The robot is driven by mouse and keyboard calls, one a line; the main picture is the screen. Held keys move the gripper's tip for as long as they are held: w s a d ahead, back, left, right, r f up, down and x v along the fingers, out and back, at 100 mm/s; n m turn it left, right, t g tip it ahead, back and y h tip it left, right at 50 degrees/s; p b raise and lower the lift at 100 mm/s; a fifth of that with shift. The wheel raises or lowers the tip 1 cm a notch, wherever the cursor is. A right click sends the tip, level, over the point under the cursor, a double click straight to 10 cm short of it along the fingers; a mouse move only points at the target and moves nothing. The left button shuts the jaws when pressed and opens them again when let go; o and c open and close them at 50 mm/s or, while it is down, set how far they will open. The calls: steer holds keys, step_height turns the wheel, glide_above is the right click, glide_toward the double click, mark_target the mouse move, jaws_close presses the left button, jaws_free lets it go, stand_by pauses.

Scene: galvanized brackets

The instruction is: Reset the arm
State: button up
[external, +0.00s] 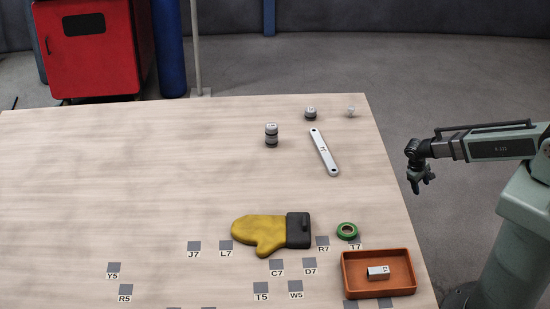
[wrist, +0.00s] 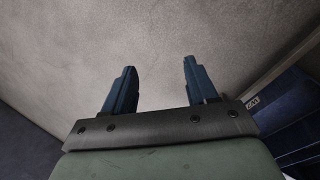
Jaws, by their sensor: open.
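My gripper (external: 419,184) hangs beyond the right edge of the wooden table, fingers down, over the grey floor. In the wrist view my gripper (wrist: 157,82) shows two blue fingers spread apart with nothing between them. Only plain grey floor lies beyond the fingertips there. My arm is folded back near its base at the right of the external view, clear of the table.
The table (external: 120,180) holds a yellow glove (external: 262,233), green tape roll (external: 347,231), orange tray (external: 395,260) with a metal block (external: 378,273), flat metal bar (external: 324,152), and dark cylindrical pieces (external: 271,135) at the back. A red cabinet (external: 90,50) stands behind. The table's left middle is clear.

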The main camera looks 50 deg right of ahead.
steer(key=s+a+f+g+y, duration=0.1)
steer(key=s+a+f, duration=0.1)
steer(key=s, duration=0.7)
steer(key=s+a+f+n+g+y, duration=0.1)
steer(key=s+a+f+g, duration=0.1)
steer(key=s, duration=0.7)
steer(key=s+a+f+g+y, duration=0.1)
steer(key=s+a+f, duration=0.1)
steer(key=s, duration=0.7)
steer(key=shift+a+n, duration=0.4)
steer(key=shift+a, duration=0.5)
